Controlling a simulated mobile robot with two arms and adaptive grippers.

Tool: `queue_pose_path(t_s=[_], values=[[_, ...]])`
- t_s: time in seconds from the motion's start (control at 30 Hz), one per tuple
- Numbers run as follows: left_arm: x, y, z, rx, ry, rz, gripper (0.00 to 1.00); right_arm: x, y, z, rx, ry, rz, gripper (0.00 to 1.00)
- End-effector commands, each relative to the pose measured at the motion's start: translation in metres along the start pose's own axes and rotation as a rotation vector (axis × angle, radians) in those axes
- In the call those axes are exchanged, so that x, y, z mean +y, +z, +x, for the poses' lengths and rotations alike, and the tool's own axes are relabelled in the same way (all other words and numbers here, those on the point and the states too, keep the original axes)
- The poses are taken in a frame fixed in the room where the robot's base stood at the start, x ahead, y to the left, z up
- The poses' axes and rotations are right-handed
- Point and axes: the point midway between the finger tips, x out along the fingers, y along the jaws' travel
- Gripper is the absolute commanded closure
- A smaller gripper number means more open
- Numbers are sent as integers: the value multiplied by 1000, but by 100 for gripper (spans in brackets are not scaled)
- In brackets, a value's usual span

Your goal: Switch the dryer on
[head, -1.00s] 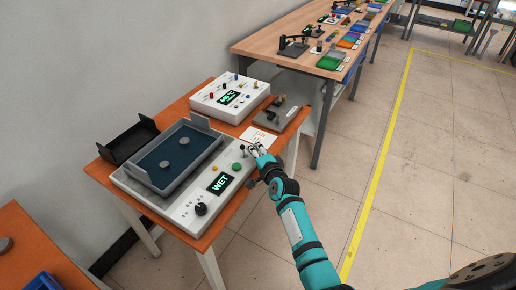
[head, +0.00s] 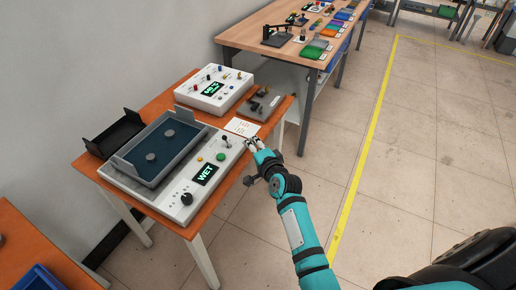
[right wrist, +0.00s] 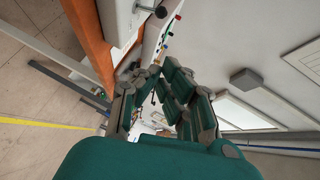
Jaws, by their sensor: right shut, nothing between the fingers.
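The dryer (head: 150,196) is a pale grey panel with a dark tray on top, standing on an orange table. Its green-lit display (head: 205,173) reads WET. Along the panel are a black knob (head: 186,199), a yellow button (head: 199,158), a green button (head: 220,157) and a small upright lever (head: 226,141). My right gripper (head: 253,143) is shut and empty, just right of the lever near the table's right edge, apparently apart from it. Its fingers also show in the right wrist view (right wrist: 160,70). My left gripper is not in view.
Behind are a white control box (head: 228,84), a white card (head: 242,127) and a grey plate with small fittings (head: 262,106). A black open tray (head: 115,137) sits at left. The floor at right is clear.

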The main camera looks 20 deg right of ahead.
Motion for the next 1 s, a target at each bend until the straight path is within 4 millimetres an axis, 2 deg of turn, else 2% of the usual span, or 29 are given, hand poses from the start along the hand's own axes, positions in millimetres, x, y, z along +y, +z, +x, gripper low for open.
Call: queue_pose_path(t_s=[0.1,0.3,0.87,0.97,1.0], values=[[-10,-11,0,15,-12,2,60,-4,0,-22,2,0,1,100],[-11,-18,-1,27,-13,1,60,-8,0,-40,1,0,1,100],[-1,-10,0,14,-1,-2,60,-8,0,-43,0,1,0,100],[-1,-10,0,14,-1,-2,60,2,4,-42,-7,19,-18,100],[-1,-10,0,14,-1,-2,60,12,8,-41,-15,38,-37,100]])
